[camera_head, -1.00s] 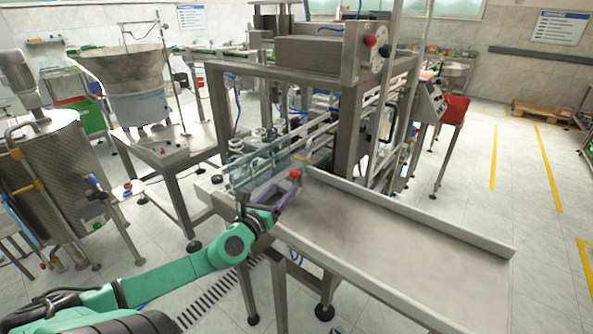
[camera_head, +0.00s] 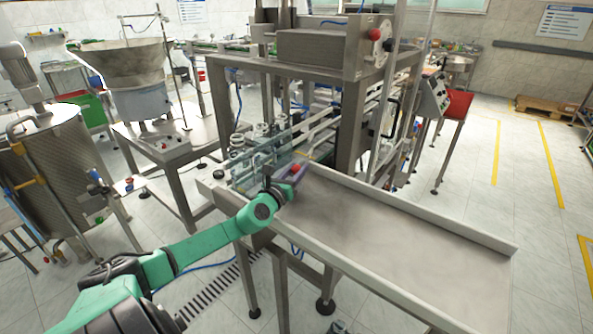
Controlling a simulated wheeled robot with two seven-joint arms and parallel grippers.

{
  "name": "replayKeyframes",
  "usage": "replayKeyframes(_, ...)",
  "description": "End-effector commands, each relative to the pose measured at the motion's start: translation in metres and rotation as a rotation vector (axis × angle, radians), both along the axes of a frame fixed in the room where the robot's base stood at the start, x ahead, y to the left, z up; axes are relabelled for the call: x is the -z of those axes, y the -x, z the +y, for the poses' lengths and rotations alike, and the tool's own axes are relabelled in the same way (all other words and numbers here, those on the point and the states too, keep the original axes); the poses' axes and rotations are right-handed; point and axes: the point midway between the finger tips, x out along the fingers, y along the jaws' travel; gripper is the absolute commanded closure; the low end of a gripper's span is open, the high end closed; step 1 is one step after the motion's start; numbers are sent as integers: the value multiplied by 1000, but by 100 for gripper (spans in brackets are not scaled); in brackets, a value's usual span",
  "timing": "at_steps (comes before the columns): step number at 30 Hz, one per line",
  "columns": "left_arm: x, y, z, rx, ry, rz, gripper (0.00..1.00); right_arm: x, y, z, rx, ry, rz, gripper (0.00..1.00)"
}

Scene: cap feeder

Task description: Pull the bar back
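A red knob (camera_head: 295,168) sits at the left end of the steel tray table, beside the clear guard panel (camera_head: 262,166). The bar it may belong to is too small and too covered to make out. My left gripper (camera_head: 291,174) is at the knob, with its purple-grey fingers reaching up beside it from the front left. I cannot tell whether the fingers touch the knob or how far apart they are. My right gripper is not in view.
The steel tray table (camera_head: 400,232) is bare, with raised side rims. The steel machine frame (camera_head: 350,125) stands close behind the knob. A bowl feeder (camera_head: 125,68) stands at the back left, and a ribbed metal tank (camera_head: 60,175) at the left.

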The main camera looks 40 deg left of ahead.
Motion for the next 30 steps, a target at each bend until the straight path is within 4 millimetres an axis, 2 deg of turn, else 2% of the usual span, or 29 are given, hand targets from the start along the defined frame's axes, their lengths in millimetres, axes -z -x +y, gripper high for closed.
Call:
replayKeyframes(1,0,0,0,-1,0,0,89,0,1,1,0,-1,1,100)
replayKeyframes(2,0,0,0,-1,0,-1,100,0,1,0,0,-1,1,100)
replayKeyframes(30,0,0,1,-2,0,-1,100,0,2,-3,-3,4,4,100)
